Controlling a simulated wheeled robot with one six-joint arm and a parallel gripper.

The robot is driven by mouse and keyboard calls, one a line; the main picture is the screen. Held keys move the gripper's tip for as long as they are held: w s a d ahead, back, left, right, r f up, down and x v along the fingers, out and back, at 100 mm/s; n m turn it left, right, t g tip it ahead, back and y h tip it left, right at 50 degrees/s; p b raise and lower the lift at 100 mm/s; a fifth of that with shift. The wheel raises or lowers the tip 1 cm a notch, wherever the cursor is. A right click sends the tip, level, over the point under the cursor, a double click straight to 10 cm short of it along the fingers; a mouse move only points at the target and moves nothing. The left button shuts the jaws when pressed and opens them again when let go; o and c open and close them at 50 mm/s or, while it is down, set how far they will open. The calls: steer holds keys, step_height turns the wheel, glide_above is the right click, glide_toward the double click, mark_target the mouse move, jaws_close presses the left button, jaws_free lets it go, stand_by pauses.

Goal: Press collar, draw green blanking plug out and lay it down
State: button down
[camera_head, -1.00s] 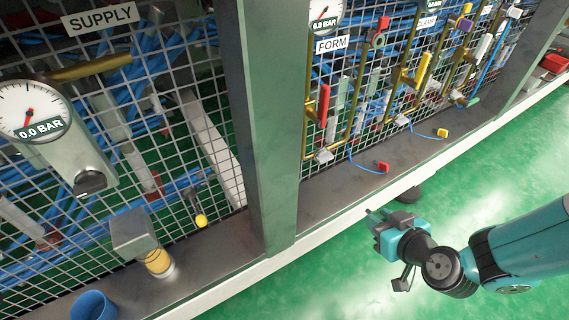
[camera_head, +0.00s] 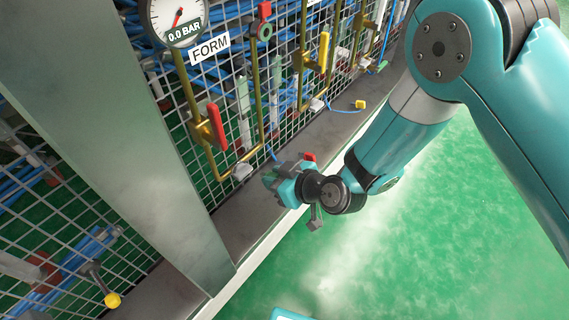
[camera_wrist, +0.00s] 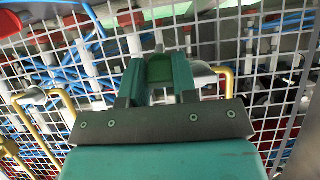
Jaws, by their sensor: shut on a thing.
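My gripper (camera_head: 281,180) is in front of the wire mesh, over the grey ledge, right of the FORM station. In the wrist view, my gripper (camera_wrist: 158,72) has its two teal fingers close together on a green piece (camera_wrist: 160,68), which looks like the green blanking plug. The fingers hide most of it, and it cannot be made out in the head view. Pale fittings on brass pipes (camera_wrist: 222,80) show behind the fingers. I cannot tell which one has the collar, or whether the plug touches a fitting.
A red-handled valve (camera_head: 217,127) and a yellow-handled valve (camera_head: 323,52) stand on the mesh. A yellow cap (camera_head: 360,104) on a blue tether and a red cap (camera_head: 309,157) lie along the ledge (camera_head: 262,212). A thick grey post (camera_head: 130,150) stands left. Green floor is open at right.

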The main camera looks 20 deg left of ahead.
steer(key=shift+w+a+f, duration=0.15)
steer(key=shift+f, duration=0.15)
steer(key=shift+a+f+b, duration=0.1)
steer(key=shift+f+b, duration=0.2)
steer(key=shift+b, duration=0.05)
steer(key=f+b, duration=0.1)
steer(key=f, duration=0.1)
steer(key=f+b, duration=0.1)
steer(key=shift+w+d+f+b, duration=0.2)
steer(key=shift+w+d+b, duration=0.05)
steer(key=shift+d+b, duration=0.1)
steer(key=shift+f+b, duration=0.7)
steer(key=shift+f, duration=0.3)
steer(key=c, duration=0.8)
jaws_free()
steer(key=shift+s, duration=0.1)
